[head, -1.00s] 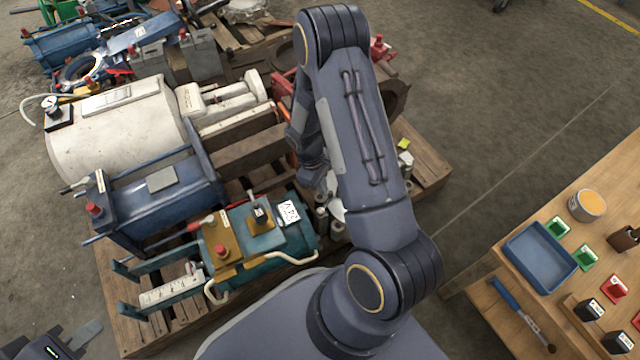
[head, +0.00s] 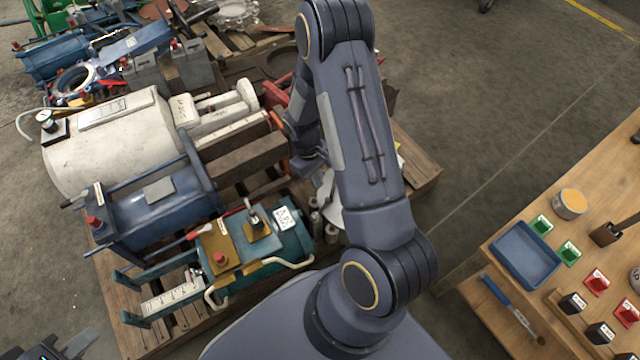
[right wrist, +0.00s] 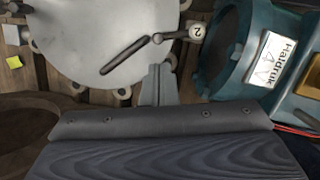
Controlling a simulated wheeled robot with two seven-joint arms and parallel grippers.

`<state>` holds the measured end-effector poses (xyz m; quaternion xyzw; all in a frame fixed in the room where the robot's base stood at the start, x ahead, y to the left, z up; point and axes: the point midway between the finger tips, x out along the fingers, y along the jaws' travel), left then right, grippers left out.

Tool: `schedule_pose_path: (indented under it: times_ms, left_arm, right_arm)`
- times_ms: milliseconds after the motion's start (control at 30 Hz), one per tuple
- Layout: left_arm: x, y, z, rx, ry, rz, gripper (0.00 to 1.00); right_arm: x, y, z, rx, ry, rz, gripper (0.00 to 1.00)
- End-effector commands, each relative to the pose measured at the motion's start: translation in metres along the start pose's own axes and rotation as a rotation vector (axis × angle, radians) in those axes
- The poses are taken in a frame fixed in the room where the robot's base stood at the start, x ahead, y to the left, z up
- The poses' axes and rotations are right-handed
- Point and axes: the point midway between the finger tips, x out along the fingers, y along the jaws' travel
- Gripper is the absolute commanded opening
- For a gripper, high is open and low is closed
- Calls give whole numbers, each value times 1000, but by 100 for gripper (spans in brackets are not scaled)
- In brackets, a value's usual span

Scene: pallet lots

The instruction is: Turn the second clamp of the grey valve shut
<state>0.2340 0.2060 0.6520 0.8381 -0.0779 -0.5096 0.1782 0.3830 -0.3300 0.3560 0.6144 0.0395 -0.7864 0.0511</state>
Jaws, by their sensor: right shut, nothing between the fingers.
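The grey valve shows in the right wrist view as a pale grey disc (right wrist: 85,35) with round lugs along its rim. A dark clamp lever (right wrist: 125,56) lies slanted across its face, beside a round tag marked 2 (right wrist: 196,32). In the head view only a pale part of the valve (head: 329,192) shows beside my right arm. My right gripper (right wrist: 158,70) is shut and empty, its fingertips just below the lever in the wrist picture; contact cannot be told. My left gripper (head: 72,342) is at the bottom left, partly cut off, its opening unclear.
A teal cylinder (head: 292,240) lies left of the valve on the wooden pallet (head: 415,170), near my right gripper. A blue unit (head: 150,212) and a white tank (head: 110,140) crowd the left. A workbench (head: 490,250) with a blue tray (head: 526,255) stands right. Floor between is clear.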

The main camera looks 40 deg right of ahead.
Motion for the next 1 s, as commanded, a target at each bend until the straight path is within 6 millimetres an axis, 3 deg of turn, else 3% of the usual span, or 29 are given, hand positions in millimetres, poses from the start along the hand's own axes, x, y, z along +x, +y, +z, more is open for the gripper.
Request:
schedule_pose_path:
  times_ms: [100,267,367,500,633,767,1000]
  left_arm:
    - [-6,3,-3,0,0,0,20]
    - [-10,4,-5,0,0,0,20]
    - [-13,6,-7,0,0,0,20]
    - [-18,8,-9,0,0,0,20]
    - [-20,9,-10,0,0,0,20]
    - [-18,8,-9,0,0,0,20]
    - [-4,2,-2,0,0,0,20]
  right_arm:
    - [-17,0,0,0,3,0,3]
    - [-18,5,10,178,-12,-60,24]
    - [-13,12,23,498,-38,-165,36]
    - [-9,23,36,984,-80,-321,36]
    - [-8,33,39,1296,-110,-425,36]
    - [-3,36,38,1421,-122,-468,36]
    - [30,22,31,1424,-124,-470,36]
